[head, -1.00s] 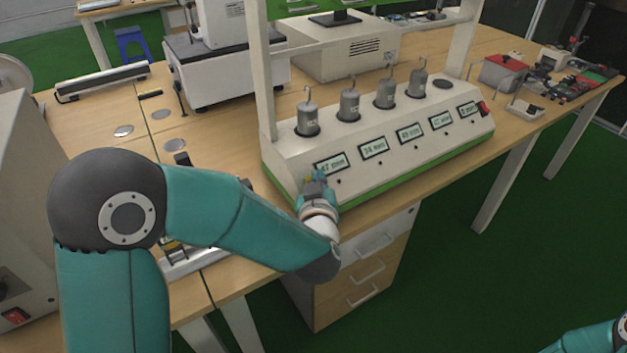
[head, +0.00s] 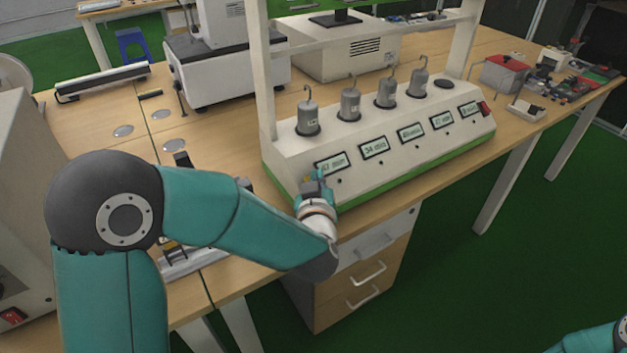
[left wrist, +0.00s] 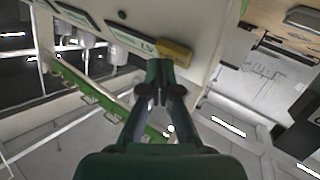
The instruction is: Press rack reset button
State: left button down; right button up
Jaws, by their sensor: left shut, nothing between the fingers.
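The rack (head: 290,160) is a long white sloped console with a green lower edge. Its front carries a row of small displays (head: 374,147) with small dark buttons below them, such as the one near the first display (head: 340,181). My left gripper (head: 317,182) is shut and empty, close to the front face below the leftmost display. In the left wrist view its closed fingers (left wrist: 160,78) point at the white panel, near a display (left wrist: 130,39) and a yellow block (left wrist: 174,52). Whether the fingertips touch anything cannot be told. My right gripper is out of view.
Hooked metal weights (head: 350,104) stand in several sockets on top of the rack. A red switch (head: 484,108) sits at its right end. White posts rise from the rack. A drawer unit (head: 362,272) is below the table. Small parts (head: 570,85) lie at the far right.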

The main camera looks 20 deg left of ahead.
pick_arm(q)
jog(key=shift+w+a+f, duration=0.1)
jog(key=shift+f, duration=0.1)
jog(key=shift+r, duration=0.1)
dwell(0.5)
jog(key=shift+s+d+r, duration=0.35)
jog(key=shift+d+r, duration=0.05)
jog(key=shift+r, duration=0.1)
jog(key=d+r+p, duration=0.1)
jog(key=s+r+p, duration=0.1)
jog(key=s+d+r+p, duration=0.1)
jog(key=shift+d+r, duration=0.3)
jog(key=shift+r, duration=0.05)
dwell(1.0)
